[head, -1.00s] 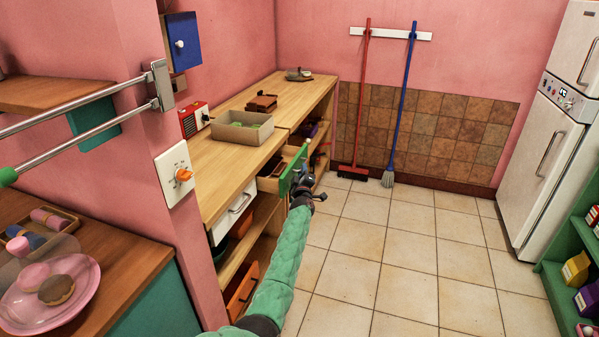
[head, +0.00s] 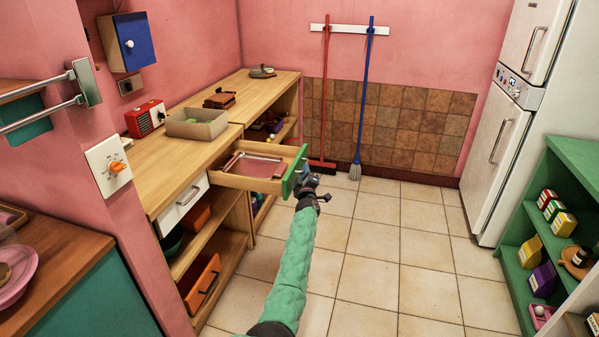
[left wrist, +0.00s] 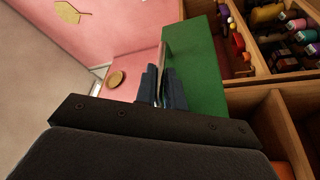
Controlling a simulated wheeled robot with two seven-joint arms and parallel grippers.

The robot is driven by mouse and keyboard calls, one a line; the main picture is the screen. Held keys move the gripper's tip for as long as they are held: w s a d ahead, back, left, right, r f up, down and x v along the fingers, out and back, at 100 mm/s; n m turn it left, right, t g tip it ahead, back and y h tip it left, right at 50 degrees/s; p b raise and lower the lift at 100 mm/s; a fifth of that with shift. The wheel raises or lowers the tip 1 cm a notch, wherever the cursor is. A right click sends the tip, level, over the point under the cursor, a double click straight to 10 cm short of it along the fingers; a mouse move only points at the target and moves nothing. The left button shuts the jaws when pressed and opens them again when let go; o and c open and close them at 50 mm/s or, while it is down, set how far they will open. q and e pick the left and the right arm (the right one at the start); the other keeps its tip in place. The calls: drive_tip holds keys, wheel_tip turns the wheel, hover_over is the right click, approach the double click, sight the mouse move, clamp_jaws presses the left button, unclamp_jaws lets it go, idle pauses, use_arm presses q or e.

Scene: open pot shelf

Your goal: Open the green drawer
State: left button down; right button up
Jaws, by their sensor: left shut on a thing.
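The green drawer (head: 294,171) has a green front and a wooden box, and it is pulled well out of the wooden counter. Its inside shows, with a pink flat thing and brown pieces in it. My left gripper (head: 305,181) is at the outer face of the green front, shut on its handle. In the left wrist view the dark fingers (left wrist: 162,88) are closed together beside the green front (left wrist: 203,70). The handle itself is mostly hidden by the fingers. My right gripper is not in view.
A white drawer (head: 184,200) is shut to the left. Open shelves below hold an orange box (head: 200,282). A grey tray (head: 197,124) stands on the counter. Tiled floor (head: 380,250) is clear to the right; a green shelf (head: 570,190) stands at far right.

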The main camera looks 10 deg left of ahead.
use_arm(q)
drive_tip(key=shift+d+f, duration=0.1)
drive_tip(key=shift+d, duration=0.2)
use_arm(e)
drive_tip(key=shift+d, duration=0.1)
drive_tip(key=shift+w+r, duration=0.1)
use_arm(q)
drive_tip(key=c, duration=1.5)
unclamp_jaws()
